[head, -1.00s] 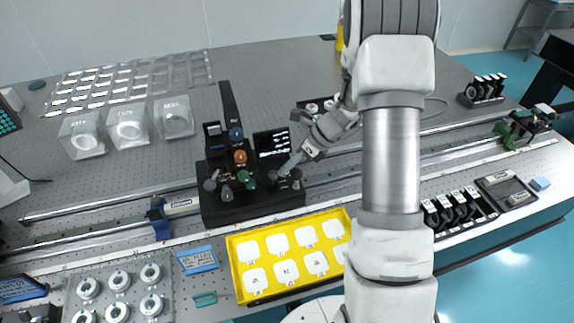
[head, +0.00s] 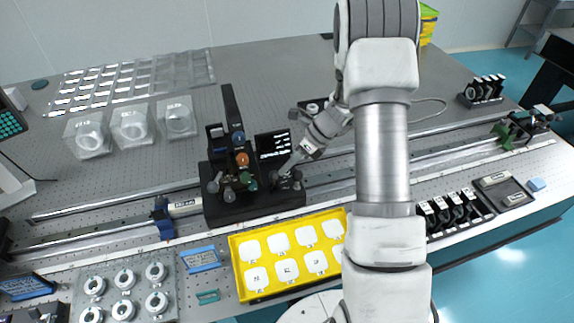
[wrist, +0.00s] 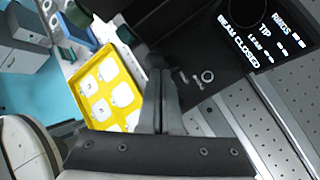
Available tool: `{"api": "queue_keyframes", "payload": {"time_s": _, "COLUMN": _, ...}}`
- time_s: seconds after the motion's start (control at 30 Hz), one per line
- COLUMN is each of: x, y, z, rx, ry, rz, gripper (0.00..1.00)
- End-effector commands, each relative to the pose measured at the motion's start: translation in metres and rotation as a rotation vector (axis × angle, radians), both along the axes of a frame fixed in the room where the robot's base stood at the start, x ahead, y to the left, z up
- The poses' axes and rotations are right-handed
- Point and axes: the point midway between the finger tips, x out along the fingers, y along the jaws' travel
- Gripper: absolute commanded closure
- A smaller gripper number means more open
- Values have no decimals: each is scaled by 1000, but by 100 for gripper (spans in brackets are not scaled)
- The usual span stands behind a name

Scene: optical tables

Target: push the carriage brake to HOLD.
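The black carriage (head: 225,205) sits across the rails in the middle of the table, with several knobbed levers and a small dark screen (head: 271,144). My gripper (head: 283,171) is low over the carriage's right end, beside a grey knob. In the wrist view my gripper's fingers (wrist: 160,98) are together, with a dark round knob (wrist: 155,61) at their tips. I cannot tell whether they touch it. A small pale ring (wrist: 207,76) and tiny unreadable marks lie on the black carriage top beside them. The brake's HOLD mark cannot be read.
A yellow tray (head: 235,268) with white pieces lies in front of the carriage. Clear boxes (head: 132,126) stand behind it to the left. Black holders (head: 455,210) stand at the right front. In the wrist view the screen (wrist: 262,35) reads "BEAM CLOSED".

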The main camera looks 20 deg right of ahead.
Motion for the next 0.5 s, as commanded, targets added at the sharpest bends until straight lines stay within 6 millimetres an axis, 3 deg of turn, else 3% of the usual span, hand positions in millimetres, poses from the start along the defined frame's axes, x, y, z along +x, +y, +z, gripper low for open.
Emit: {"api": "queue_keyframes", "payload": {"time_s": 0.5, "x": 3, "y": 1, "z": 1, "rx": 1, "ry": 41, "rz": 2, "gripper": 100}}
